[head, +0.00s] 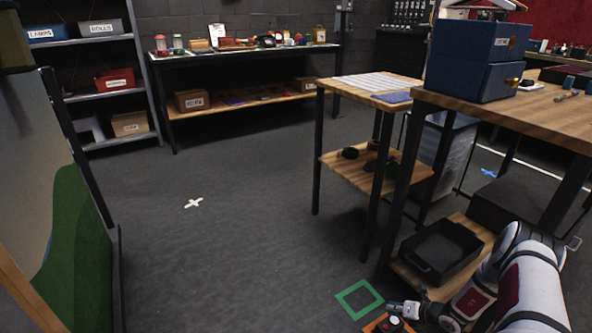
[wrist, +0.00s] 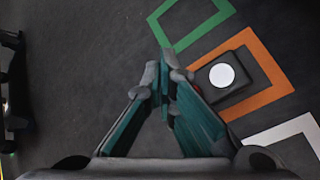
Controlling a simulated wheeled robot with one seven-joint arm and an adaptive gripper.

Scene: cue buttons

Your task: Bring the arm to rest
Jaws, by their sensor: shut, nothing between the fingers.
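My gripper (head: 393,308) is low over the floor at the bottom of the head view, with my white arm reaching in from the right. In the wrist view its two fingers (wrist: 167,78) meet at the tips and hold nothing. A dark button box (wrist: 226,77) with a round white top lies to the right of the fingertips, inside an orange floor outline (wrist: 277,70). The box (head: 389,325) is partly cut off by the lower edge of the head view. Whether the fingers touch it cannot be told.
A green floor outline (head: 360,299) lies beside the orange one; a white outline (wrist: 297,128) shows in the wrist view. A wooden workbench (head: 440,97) and its low shelf with a black tray (head: 440,250) stand near my arm. Open floor with a white cross (head: 194,203) lies left.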

